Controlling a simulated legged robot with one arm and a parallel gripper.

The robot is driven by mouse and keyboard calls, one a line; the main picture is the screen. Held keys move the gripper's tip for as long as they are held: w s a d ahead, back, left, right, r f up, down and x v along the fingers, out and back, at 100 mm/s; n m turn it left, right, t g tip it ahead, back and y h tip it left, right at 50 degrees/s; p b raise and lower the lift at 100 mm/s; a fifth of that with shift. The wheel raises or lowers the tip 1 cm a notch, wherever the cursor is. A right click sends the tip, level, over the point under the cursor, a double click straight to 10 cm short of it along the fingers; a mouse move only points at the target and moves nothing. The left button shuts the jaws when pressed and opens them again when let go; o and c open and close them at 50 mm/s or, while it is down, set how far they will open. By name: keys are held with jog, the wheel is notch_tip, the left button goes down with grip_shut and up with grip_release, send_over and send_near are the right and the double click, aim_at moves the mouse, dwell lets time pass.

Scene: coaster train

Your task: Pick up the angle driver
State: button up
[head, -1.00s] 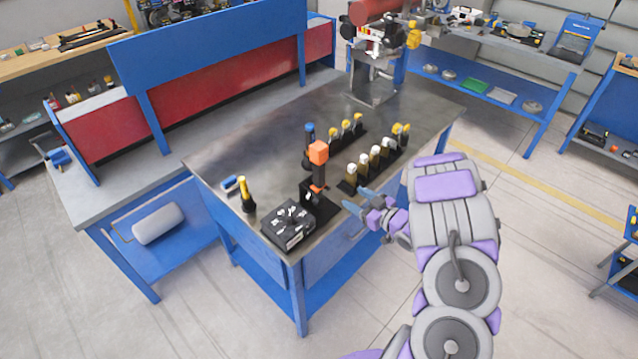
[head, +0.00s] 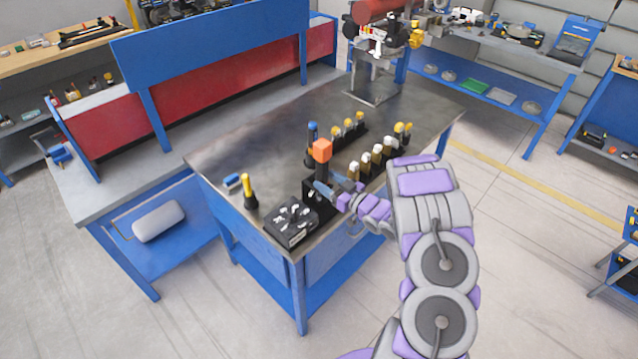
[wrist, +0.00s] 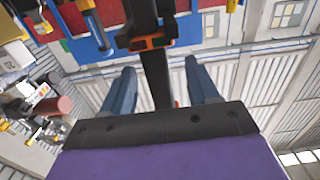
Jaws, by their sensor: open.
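The angle driver (head: 322,152) has an orange top over a dark body and stands upright in a black holder at the near end of the metal-topped bench. My gripper (head: 333,187) is open beside its lower body, reaching in from the right in the head view. In the wrist view a black upright piece with orange parts (wrist: 152,42), which looks like the driver or its holder, shows between the two blue-grey fingers of my gripper (wrist: 160,66). I cannot tell whether the fingers touch it. My fingers partly hide its lower part in the head view.
A black box with small parts (head: 291,222) sits at the bench's near corner. A yellow-handled tool (head: 248,188) stands left of it. Rows of yellow-topped tools (head: 376,155) stand just behind my gripper. The left part of the bench top (head: 230,160) is mostly clear.

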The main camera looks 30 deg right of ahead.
aim_at(317, 174)
jog(key=shift+w+d+f, duration=0.1)
jog(key=shift+w+d, duration=0.2)
jog(key=shift+d, duration=0.05)
jog(key=shift+w, duration=0.3)
jog(key=x, duration=0.4)
jog(key=shift+a+f, duration=0.15)
jog(key=shift+a, duration=0.5)
jog(key=shift+d, duration=0.55)
jog(key=c, duration=0.5)
jog(key=shift+c, duration=0.9)
jog(key=shift+a, duration=0.3)
grip_shut()
jog(key=shift+d, duration=0.15)
